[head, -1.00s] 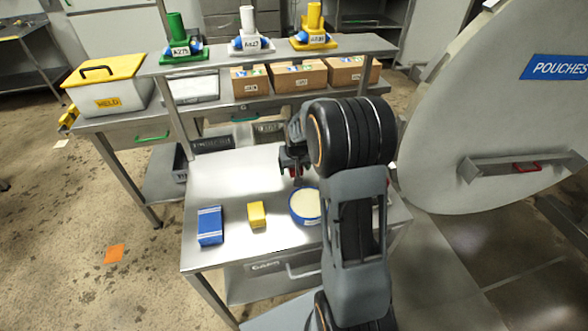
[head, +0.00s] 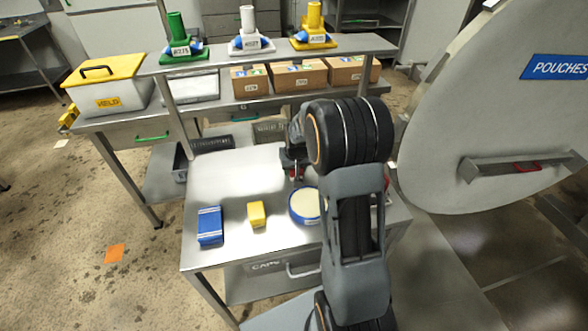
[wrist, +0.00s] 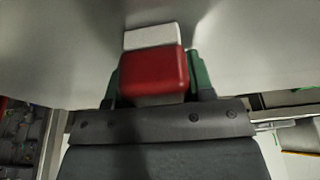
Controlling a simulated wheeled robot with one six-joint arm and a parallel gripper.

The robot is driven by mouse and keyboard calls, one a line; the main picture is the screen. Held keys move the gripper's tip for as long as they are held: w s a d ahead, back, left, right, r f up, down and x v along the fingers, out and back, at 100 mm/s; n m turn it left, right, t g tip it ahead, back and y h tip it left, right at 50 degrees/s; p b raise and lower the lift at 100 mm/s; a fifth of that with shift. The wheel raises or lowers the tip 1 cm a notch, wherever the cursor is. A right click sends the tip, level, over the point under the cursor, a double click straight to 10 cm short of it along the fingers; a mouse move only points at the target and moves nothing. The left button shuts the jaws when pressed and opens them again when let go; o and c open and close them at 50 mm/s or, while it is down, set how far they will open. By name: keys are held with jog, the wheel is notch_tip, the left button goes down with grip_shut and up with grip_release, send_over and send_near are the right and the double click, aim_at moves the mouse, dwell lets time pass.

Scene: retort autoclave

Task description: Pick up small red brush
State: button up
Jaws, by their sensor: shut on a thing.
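The small red brush (wrist: 153,72) is in the wrist view, a red block with a white part (wrist: 151,36) at its far side. My gripper (wrist: 155,85) is shut on it, with a green finger pad at each side. In the head view my gripper (head: 294,168) is over the far part of the steel table (head: 225,180), and only a small bit of red shows beneath it. My arm hides part of the table there. I cannot tell whether the brush touches the table.
On the table are a blue box (head: 210,226), a yellow block (head: 257,214) and a round blue-rimmed tub (head: 304,205) close to my arm. A shelf (head: 270,50) with coloured stands is behind. A large round door (head: 490,120) is at right.

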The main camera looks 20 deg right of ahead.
jog(key=shift+r, duration=0.15)
jog(key=shift+r, duration=0.2)
jog(key=v, duration=0.3)
jog(key=shift+w+d+r, duration=0.1)
jog(key=shift+d+r, duration=0.15)
jog(key=shift+d, duration=0.05)
jog(key=s+d+r, duration=0.6)
jog(key=s+r, duration=0.3)
jog(key=s, duration=0.2)
jog(key=shift+s+d+b, duration=0.2)
jog(key=shift+s+b, duration=0.15)
